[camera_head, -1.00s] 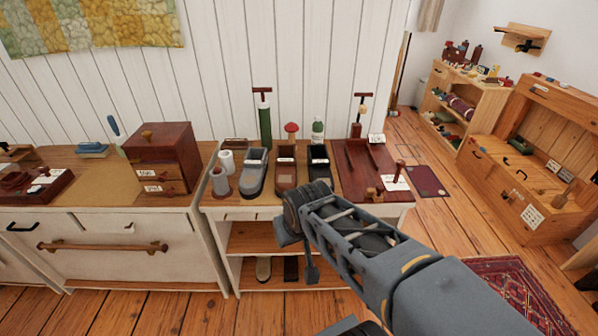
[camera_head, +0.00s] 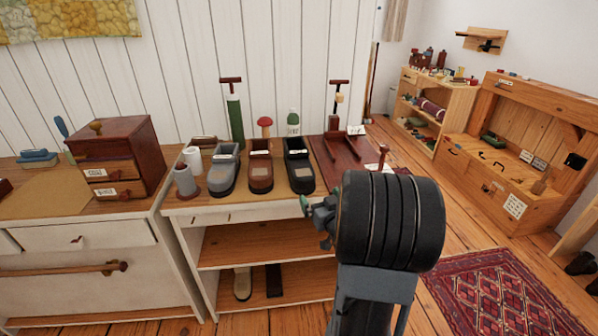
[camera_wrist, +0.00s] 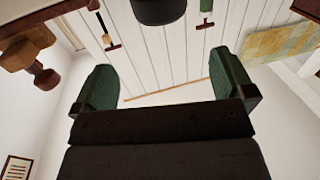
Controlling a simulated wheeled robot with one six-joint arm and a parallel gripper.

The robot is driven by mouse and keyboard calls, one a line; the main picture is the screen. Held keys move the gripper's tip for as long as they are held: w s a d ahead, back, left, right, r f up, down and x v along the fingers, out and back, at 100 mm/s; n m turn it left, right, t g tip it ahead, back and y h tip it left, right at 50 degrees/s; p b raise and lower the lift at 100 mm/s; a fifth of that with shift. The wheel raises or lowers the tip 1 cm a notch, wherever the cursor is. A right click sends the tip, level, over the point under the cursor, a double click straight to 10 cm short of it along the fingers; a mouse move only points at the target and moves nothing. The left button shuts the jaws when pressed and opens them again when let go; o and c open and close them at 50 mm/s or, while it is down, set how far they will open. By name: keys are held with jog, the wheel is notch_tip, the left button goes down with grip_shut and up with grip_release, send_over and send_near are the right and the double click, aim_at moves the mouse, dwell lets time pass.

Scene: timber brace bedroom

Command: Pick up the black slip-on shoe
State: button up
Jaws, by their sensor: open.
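The black slip-on shoe (camera_head: 299,172) sits on the shelf top (camera_head: 215,208), at the right end of a row of three shoes, toe toward the front. Beside it are a brown shoe (camera_head: 261,176) and a grey shoe (camera_head: 223,174). My gripper (camera_head: 320,207) is in front of the shelf, below and right of the black shoe, apart from it and partly hidden by my wrist. In the wrist view, the green fingers of my gripper (camera_wrist: 165,85) are spread with nothing between them. A dark rounded thing (camera_wrist: 158,10) at the top edge may be the black shoe.
A dark red board (camera_head: 340,160) with wooden tools lies right of the black shoe. Green bottle-like items (camera_head: 235,122) and a red-capped item (camera_head: 265,124) stand behind the row. A dark red drawer box (camera_head: 120,155) is left. Wooden floor and a red rug (camera_head: 500,290) lie right.

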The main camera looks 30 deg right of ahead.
aim_at(309, 181)
jog(key=x, duration=1.2)
jog(key=shift+w+d+f, duration=0.1)
jog(key=shift+w+d, duration=0.05)
jog(key=shift+w, duration=0.2)
jog(key=c, duration=0.9)
